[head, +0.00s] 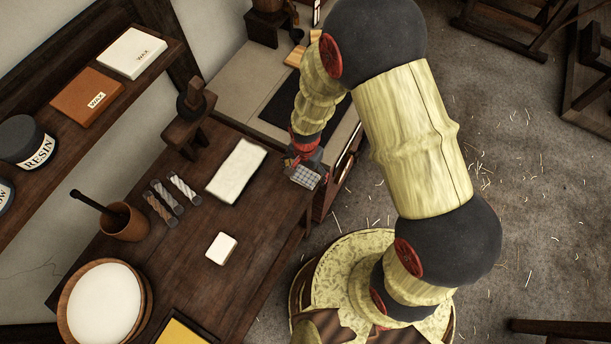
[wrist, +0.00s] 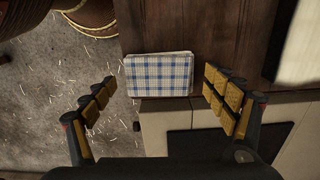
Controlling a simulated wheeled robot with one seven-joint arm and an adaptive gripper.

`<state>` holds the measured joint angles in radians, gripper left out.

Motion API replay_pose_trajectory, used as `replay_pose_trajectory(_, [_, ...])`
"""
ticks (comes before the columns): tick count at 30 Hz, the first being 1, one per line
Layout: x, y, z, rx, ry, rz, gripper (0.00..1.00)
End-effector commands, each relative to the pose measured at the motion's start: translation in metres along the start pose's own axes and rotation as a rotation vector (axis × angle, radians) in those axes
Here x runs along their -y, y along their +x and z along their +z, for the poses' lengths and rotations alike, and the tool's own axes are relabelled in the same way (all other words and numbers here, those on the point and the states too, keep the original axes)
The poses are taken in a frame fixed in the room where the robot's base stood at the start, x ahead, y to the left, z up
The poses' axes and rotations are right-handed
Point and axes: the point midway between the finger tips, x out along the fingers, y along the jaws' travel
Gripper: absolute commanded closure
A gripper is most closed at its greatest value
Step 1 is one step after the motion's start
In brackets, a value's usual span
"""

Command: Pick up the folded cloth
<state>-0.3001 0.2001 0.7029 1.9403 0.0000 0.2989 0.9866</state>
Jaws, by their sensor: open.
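The folded cloth (wrist: 158,75) is a flat rectangle in blue and white check with some grey. It lies at the corner of the dark wooden table, close to the edges. In the head view the cloth (head: 305,178) shows just below my gripper (head: 309,160), which partly covers it. In the wrist view my gripper (wrist: 160,88) is open and empty. One finger is left of the cloth and the other right of it, with a gap on each side. I cannot tell the height of the fingers above the cloth.
A white slab (head: 236,171) lies on the table (head: 185,245) left of the cloth. A dark wooden stand (head: 191,125) rises behind the slab.

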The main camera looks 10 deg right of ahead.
Motion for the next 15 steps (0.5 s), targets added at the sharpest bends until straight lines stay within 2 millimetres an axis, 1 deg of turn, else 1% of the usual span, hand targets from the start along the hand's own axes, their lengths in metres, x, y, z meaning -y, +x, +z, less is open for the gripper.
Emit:
replay_pose_trajectory(8, [0.0002, 0.0022, -0.0001, 0.0, 0.0, -0.001, 0.15])
replay_pose_trajectory(15, [0.0002, 0.0021, -0.0001, 0.0, 0.0, -0.001, 0.29])
